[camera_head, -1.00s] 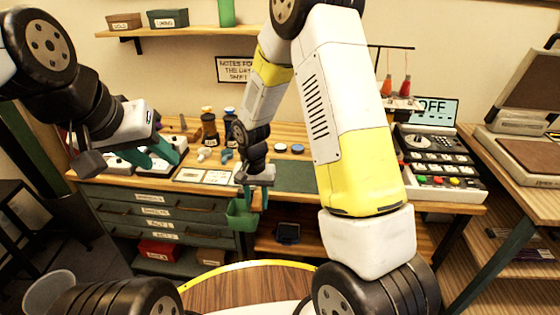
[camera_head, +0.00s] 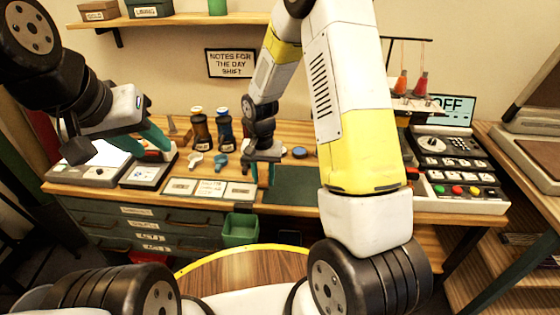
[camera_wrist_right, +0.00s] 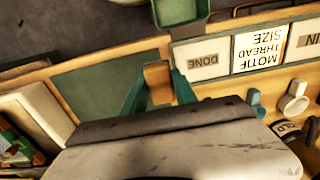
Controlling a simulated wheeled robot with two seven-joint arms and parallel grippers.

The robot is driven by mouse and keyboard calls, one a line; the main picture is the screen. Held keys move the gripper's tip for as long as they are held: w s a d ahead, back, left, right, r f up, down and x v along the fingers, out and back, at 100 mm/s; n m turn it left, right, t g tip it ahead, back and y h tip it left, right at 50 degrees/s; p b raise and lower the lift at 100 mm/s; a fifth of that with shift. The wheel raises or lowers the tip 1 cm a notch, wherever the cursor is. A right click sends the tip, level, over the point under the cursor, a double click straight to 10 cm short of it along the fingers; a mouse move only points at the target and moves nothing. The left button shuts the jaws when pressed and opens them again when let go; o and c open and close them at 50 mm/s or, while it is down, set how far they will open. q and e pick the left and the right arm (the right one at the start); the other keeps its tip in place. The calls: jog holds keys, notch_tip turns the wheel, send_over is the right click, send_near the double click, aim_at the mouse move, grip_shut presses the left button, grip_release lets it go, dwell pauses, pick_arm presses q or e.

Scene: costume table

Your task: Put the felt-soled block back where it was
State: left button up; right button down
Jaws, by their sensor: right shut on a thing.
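A small brown wooden block (camera_wrist_right: 158,82) is between the teal fingers of my right gripper in the right wrist view. Its underside, and any felt on it, cannot be made out. My right gripper (camera_head: 263,173) is shut on it, over the work table by the left edge of the dark green mat (camera_head: 300,188). In the wrist view, the mat (camera_wrist_right: 105,82) lies left of the block and the "DONE" card (camera_wrist_right: 204,62) right of it. Whether the block touches the table is unclear. My left gripper (camera_head: 122,147) is open and empty, above the table's left end.
White cards (camera_head: 211,189) lie left of the mat. A green bin (camera_head: 240,230) hangs at the front edge. A button console (camera_head: 450,175) stands right; grey devices (camera_head: 148,172) stand left.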

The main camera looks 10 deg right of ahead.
send_over(289, 183)
jog(key=shift+f, duration=2.2)
jog(key=shift+f, duration=0.15)
jog(key=c, duration=1)
grip_release()
